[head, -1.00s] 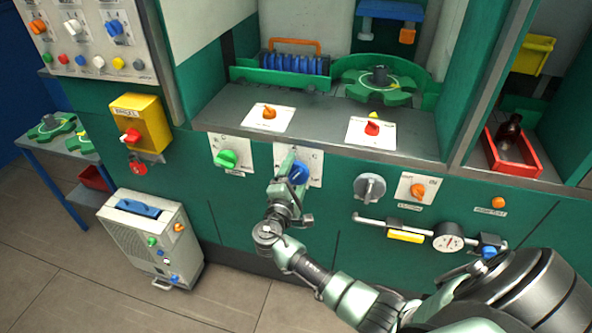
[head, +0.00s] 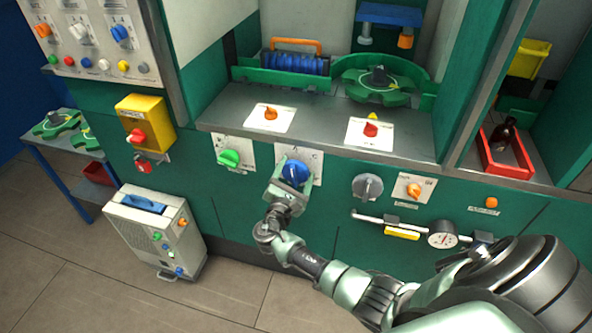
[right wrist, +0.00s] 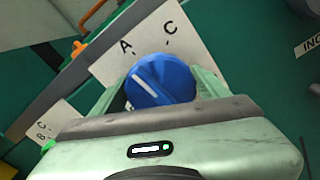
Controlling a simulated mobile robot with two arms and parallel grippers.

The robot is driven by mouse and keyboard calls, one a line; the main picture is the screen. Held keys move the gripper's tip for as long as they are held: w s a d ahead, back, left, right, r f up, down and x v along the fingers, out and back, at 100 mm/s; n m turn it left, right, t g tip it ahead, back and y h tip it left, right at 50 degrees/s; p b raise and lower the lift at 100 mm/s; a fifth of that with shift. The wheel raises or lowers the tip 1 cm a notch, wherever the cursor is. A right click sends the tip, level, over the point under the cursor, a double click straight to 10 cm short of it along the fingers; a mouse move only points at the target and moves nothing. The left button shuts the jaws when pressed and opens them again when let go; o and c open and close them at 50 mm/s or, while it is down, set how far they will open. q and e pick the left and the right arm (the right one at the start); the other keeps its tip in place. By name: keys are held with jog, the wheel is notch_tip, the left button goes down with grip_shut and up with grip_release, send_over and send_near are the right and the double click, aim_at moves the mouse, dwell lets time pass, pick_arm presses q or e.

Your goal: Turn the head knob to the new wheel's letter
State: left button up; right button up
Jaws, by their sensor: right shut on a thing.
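A round blue knob (head: 295,172) sits on a white lettered plate (head: 314,158) on the green front panel. My right gripper (head: 291,184) is shut on this knob. In the right wrist view the blue knob (right wrist: 160,82) lies between the two pale green fingers, one on each side. The letters A and C show on the plate (right wrist: 185,42) above the knob. The white line on the knob slants to the upper left, roughly towards the A side. The lower part of the plate is hidden by the gripper. My left gripper is not in view.
A green knob (head: 229,158) is just left, a grey knob (head: 368,187) and an orange knob (head: 414,190) to the right. A green wheel (head: 378,85) lies on the shelf above. A pipe with a gauge (head: 443,235) runs lower right. A grey cabinet (head: 158,230) stands lower left.

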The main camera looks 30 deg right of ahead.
aim_at(293, 178)
jog(key=shift+f, duration=0.15)
dwell(0.3)
jog(key=o, duration=1.4)
jog(key=b+v, duration=0.1)
jog(key=v, duration=0.7)
